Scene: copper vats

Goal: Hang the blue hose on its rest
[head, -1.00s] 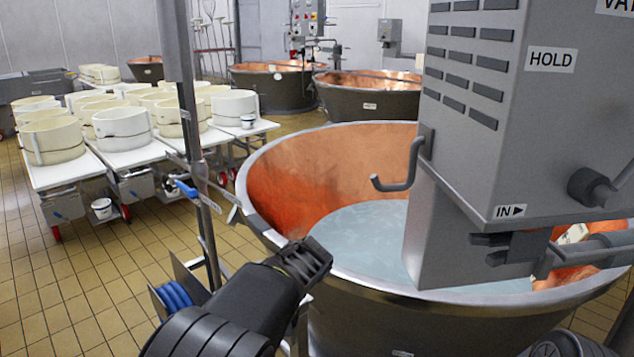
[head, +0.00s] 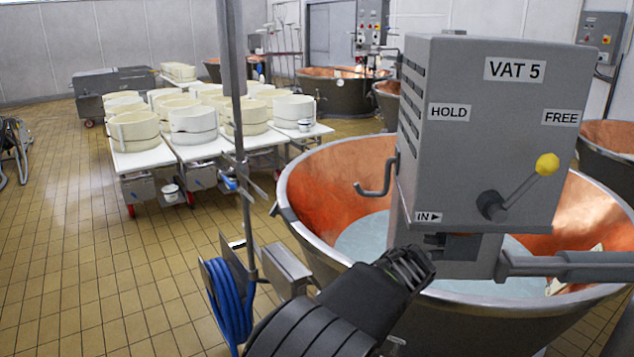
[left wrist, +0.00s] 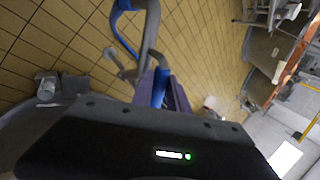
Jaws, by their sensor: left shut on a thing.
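A coil of blue hose (head: 228,305) hangs low beside the upright pole, left of the near copper vat. My left gripper (head: 408,265) is in front of the vat's near rim in the head view. In the left wrist view its fingers are shut on a blue piece of the hose (left wrist: 160,88). A grey curved pipe (left wrist: 151,35) and more blue hose show just beyond the fingers there. A grey J-shaped hook (head: 378,182) sticks out from the left side of the VAT 5 box; I cannot tell whether it is the hose's rest. My right gripper is not in view.
The near copper vat (head: 310,225) holds pale liquid. The VAT 5 box (head: 490,130) stands over it, with a yellow-knobbed lever (head: 546,164). The upright pole (head: 240,150) stands left of the vat. White tables (head: 150,160) carry cheese moulds behind.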

